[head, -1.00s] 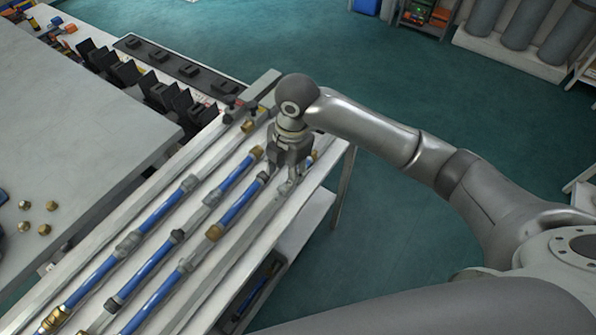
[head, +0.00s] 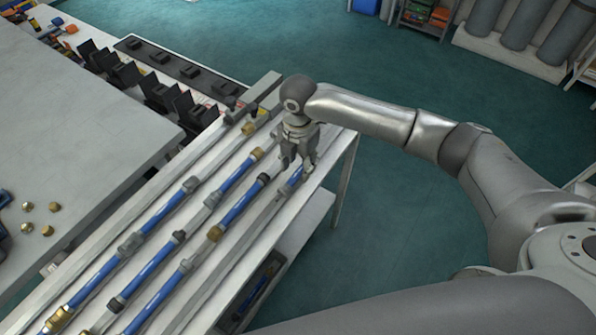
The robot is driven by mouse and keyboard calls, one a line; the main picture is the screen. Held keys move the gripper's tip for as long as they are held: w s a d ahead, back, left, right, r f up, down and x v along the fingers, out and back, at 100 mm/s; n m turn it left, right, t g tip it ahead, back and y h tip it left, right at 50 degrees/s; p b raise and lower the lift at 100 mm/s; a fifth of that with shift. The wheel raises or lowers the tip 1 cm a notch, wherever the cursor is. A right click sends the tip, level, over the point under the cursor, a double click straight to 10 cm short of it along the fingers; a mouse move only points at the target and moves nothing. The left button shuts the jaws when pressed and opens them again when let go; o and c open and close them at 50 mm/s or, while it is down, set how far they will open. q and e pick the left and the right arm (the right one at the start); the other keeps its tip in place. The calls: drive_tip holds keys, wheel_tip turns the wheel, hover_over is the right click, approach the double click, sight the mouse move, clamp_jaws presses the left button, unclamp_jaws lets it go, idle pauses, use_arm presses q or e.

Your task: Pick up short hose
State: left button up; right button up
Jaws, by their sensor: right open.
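Several blue hoses with brass and dark end fittings lie in lengthwise rows on the pale rack. A blue piece of hose (head: 295,177) lies at the right end of the nearest row, partly hidden by my right gripper. It looks short, but I cannot see its full length. My right gripper (head: 298,166) points down at this piece with its fingers open and apart. I cannot tell whether the fingers are around the hose or just above it. Another blue hose (head: 238,206) lies to the left of the gripper. My left gripper is not in view.
A grey table (head: 80,130) with several brass fittings (head: 40,207) stands at the left. Black holders (head: 160,95) line its far edge. A lower shelf (head: 290,235) sits under the rack.

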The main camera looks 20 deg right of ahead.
sight(298, 172)
drive_tip(key=shift+f, duration=1.5)
drive_tip(key=shift+c, duration=0.4)
drive_tip(key=shift+r, duration=0.1)
clamp_jaws()
